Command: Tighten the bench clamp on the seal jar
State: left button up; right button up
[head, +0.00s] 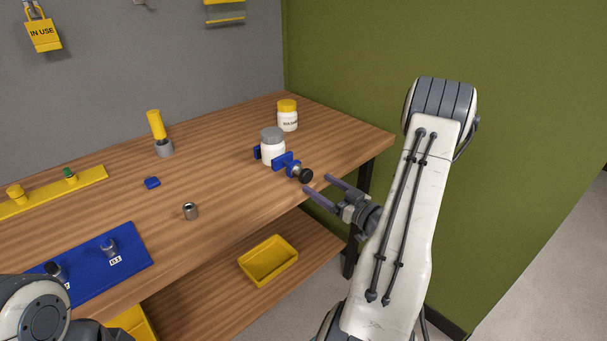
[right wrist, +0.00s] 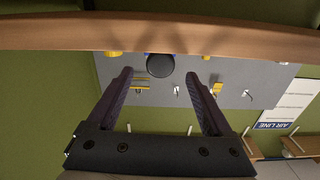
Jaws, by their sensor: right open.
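The bench clamp (head: 282,162) is blue with a black knob (head: 306,176) at its front end, near the bench's right edge. A white jar with a grey lid (head: 272,148) stands upright between the clamp's blue jaws. Whether the jaws press on it I cannot tell. My right gripper (head: 317,184) is open and empty, just right of the knob and apart from it. In the right wrist view the round black knob (right wrist: 160,65) shows ahead, between the open fingertips (right wrist: 160,78). My left gripper is not in view; only part of my left arm shows at lower left.
A white jar with a yellow lid (head: 288,118) stands behind the clamp. A yellow tray (head: 268,281) sits on the lower shelf. Bench space around the clamp is clear.

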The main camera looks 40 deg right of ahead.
aim_at(309, 178)
jog(key=w, duration=0.6)
jog(key=shift+w+a+p, duration=0.25)
jog(key=shift+a+p, duration=0.05)
jog(key=shift+p, duration=0.1)
jog(key=shift+c, duration=0.3)
grip_shut()
jog(key=shift+m+p, duration=0.35)
jog(key=shift+m, duration=0.75)
jog(key=shift+o, duration=0.3)
grip_release()
jog(key=shift+s, duration=0.1)
